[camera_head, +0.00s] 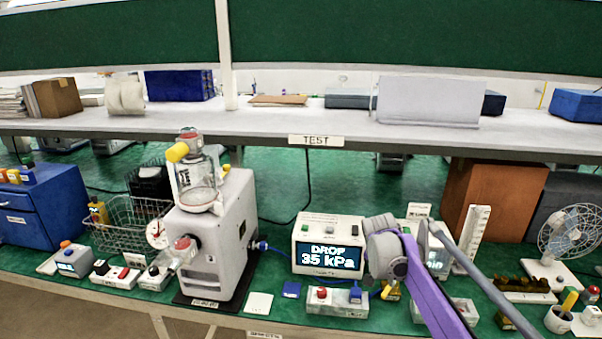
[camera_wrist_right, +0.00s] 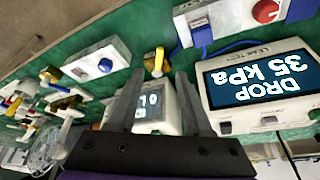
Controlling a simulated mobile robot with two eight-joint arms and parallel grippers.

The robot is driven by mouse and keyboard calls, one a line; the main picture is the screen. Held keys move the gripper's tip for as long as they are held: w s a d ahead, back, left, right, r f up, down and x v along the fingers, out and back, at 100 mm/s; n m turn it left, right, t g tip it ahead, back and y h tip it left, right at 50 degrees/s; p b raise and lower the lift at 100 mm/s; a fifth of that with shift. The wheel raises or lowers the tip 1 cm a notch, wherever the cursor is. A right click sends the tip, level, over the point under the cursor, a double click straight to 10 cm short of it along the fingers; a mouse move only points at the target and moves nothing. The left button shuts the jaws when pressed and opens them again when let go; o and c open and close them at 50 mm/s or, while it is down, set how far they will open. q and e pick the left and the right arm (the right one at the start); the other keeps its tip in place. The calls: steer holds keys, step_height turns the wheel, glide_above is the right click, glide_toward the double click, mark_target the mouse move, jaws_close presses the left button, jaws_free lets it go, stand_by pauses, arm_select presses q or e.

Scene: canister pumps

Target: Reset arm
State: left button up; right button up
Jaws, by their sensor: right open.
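My right arm comes in from the lower right in the head view. My right gripper (camera_head: 405,240) is in front of the bench, right of the display box (camera_head: 303,252) reading "DROP 35 kPa". In the right wrist view my right gripper (camera_wrist_right: 160,75) has its two dark fingers apart, with nothing held between them. A smaller display unit (camera_wrist_right: 153,103) shows behind the fingers there, partly hidden. The display box (camera_wrist_right: 215,108) appears upside down at the right. A white pump (camera_head: 236,225) with a clear canister (camera_head: 200,185) stands left of the display box. My left gripper is not in view.
A control box with red and blue knobs (camera_head: 337,308) lies in front of the display box. A wire basket (camera_head: 118,235) and small switch boxes (camera_head: 115,274) stand at the left. A fan (camera_head: 567,235) and an upright white scale (camera_head: 472,238) stand at the right. A shelf (camera_head: 260,123) runs above.

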steer(key=s+a+r+n+y, duration=0.1)
steer(key=s+a+r+n, duration=0.2)
steer(key=s, duration=0.7)
steer(key=s+a+f+n, duration=0.1)
steer(key=s+a+f, duration=0.1)
steer(key=s, duration=0.6)
steer(key=s+a+f+n+t+y+p, duration=0.1)
steer(key=s+a+f+n, duration=0.1)
steer(key=s, duration=0.7)
steer(key=s+a+f+n+t+y+p, duration=0.1)
steer(key=s+a+f+n, duration=0.1)
steer(key=s, duration=0.6)
steer(key=shift+s+a+f, duration=0.3)
steer(key=shift+a+f, duration=0.3)
steer(key=shift+a, duration=0.3)
